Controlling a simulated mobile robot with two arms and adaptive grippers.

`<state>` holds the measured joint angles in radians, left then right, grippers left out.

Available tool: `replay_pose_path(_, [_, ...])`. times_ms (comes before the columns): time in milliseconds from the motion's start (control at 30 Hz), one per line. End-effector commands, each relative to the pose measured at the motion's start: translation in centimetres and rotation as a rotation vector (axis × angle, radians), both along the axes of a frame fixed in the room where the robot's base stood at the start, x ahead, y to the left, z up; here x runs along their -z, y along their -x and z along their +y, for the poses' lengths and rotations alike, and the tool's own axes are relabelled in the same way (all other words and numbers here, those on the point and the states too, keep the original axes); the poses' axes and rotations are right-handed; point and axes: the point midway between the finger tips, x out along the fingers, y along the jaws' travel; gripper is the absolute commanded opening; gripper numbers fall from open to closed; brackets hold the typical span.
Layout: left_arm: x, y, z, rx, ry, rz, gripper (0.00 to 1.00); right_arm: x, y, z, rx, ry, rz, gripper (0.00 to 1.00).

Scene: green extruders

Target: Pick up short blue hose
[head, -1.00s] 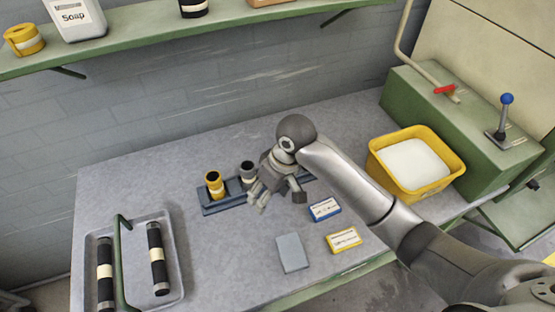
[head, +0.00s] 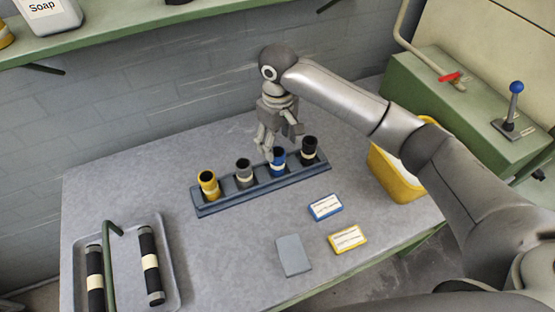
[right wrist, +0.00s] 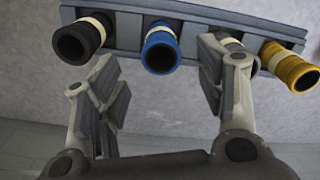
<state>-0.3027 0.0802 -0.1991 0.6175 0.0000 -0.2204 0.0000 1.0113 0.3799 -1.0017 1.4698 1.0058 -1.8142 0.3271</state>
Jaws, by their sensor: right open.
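The short blue hose (head: 279,158) stands upright in the dark blue rack, third from the left in the head view. In the right wrist view the blue hose (right wrist: 160,50) has a pale band and lies ahead, between the directions of the two fingers. My right gripper (head: 278,140) is open and empty, just above and beside the blue hose; the head view shows its fingers partly overlapping the hose's top. The right wrist view shows the open fingers (right wrist: 160,85) apart, with nothing between their pads. My left gripper is not in view.
The rack (head: 262,190) also holds a yellow hose (head: 208,184), a grey hose (head: 244,172) and a black hose (head: 309,150). A blue-white box (head: 325,207), yellow-white box (head: 347,239) and grey block (head: 293,255) lie in front.

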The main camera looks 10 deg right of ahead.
Motion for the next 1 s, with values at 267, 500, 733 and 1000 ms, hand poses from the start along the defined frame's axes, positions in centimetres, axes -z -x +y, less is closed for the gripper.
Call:
replay_pose_path(267, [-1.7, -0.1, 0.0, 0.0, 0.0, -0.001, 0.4, 3.0, 0.2, 0.0, 0.0, 0.001, 0.004, 0.63])
replay_pose_path(500, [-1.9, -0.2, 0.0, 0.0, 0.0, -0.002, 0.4, 5.4, 0.1, 0.0, -0.001, 0.0, 0.0, 0.63])
replay_pose_path(733, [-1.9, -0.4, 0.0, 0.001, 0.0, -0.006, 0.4, 5.5, 0.1, 0.0, -0.001, -0.001, -0.001, 0.58])
replay_pose_path(1000, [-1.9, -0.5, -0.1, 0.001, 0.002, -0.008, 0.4, 5.4, 0.1, 0.1, -0.001, -0.001, -0.002, 0.24])
